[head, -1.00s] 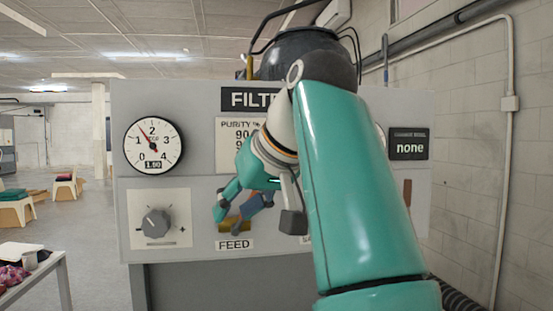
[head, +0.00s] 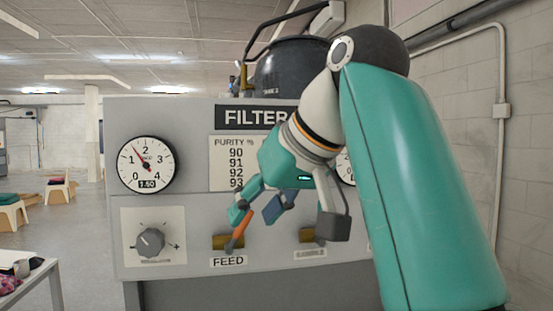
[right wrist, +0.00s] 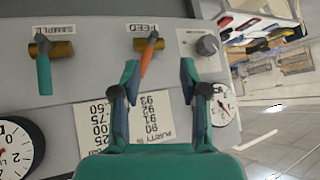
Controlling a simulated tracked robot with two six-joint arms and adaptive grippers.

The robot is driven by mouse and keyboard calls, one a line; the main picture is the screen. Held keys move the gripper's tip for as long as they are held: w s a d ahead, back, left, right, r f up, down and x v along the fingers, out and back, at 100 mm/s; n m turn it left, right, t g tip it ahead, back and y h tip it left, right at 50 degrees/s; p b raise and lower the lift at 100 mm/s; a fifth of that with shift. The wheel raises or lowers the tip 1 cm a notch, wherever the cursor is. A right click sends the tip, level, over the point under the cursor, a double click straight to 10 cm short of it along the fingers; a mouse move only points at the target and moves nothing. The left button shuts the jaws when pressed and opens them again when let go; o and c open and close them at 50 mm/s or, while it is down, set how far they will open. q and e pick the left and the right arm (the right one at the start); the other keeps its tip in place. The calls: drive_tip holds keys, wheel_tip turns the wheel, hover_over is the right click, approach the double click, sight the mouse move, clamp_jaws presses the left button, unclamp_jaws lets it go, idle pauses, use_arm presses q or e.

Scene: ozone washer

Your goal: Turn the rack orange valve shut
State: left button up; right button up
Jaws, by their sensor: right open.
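The orange valve handle (head: 241,228) sits on a brass valve body (head: 220,242) above the FEED label. The handle stands mostly crosswise to the horizontal body, with a slight tilt. My right gripper (head: 254,212) is open in front of the panel, just by the handle. In the right wrist view the orange handle (right wrist: 148,60) lies ahead of the gap between the two spread fingers (right wrist: 158,74), nearer the left finger. I cannot tell whether a finger touches it. My left gripper is in neither view.
The SAMPLE valve (right wrist: 43,72) has a green handle beside FEED. A grey knob (head: 151,242) and a round gauge (head: 147,165) are on the panel's left. A black tank (head: 290,68) stands on top. A white table (head: 38,275) is at lower left.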

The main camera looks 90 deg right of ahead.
drive_tip(key=s+f+p+v, duration=0.1)
drive_tip(key=p+v, duration=0.5)
drive_tip(key=v, duration=0.4)
drive_tip(key=shift+a, duration=0.35)
idle(0.3)
drive_tip(key=shift+s+f, duration=0.1)
